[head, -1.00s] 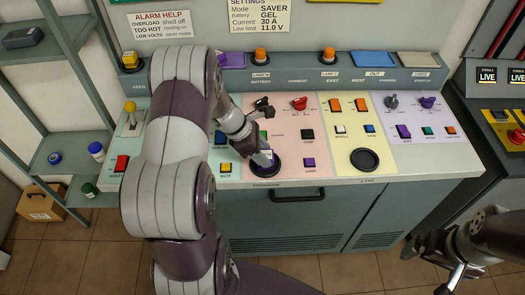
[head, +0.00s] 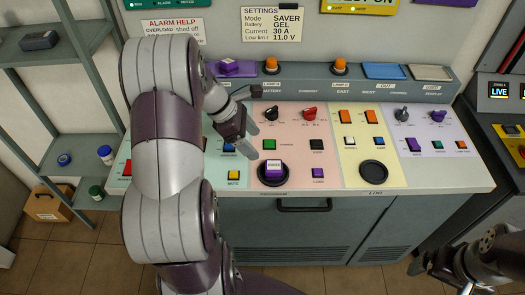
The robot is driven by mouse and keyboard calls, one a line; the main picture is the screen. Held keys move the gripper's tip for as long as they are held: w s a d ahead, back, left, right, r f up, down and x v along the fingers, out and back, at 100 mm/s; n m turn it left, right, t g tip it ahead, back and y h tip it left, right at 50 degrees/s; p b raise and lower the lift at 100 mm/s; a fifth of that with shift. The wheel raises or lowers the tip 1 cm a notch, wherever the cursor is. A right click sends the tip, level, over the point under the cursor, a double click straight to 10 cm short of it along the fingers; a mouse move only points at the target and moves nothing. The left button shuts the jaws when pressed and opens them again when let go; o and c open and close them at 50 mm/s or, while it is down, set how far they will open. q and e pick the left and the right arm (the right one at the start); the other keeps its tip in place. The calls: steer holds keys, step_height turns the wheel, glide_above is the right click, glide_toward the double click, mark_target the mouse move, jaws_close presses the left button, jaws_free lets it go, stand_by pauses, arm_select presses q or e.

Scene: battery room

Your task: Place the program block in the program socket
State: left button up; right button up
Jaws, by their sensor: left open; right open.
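The program block (head: 274,167) is a small purple block with a white label on top. It sits upright in the black round program socket (head: 261,179) on the pink panel, within the ring. My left gripper (head: 262,134) is open and empty, just above and left of the block, apart from it. My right gripper (head: 424,268) is open at the lower right, in front of the console and away from the panel.
The pink panel has knobs and buttons around the socket. A second, empty round socket (head: 373,172) is on the yellow panel. A shelf (head: 88,150) stands at the left.

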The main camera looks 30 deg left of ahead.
arm_select(q)
steer(key=s+d+m+y, duration=0.2)
steer(key=s+d+m, duration=0.3)
steer(key=m, duration=0.7)
steer(key=s+d+m+g+y, duration=0.1)
steer(key=s+d+m+y, duration=0.2)
steer(key=s+d+m, duration=0.2)
steer(key=d+m, duration=0.3)
steer(key=m, duration=0.4)
steer(key=shift+s+d+g, duration=0.25)
steer(key=shift+d+g, duration=0.05)
steer(key=shift+s, duration=0.1)
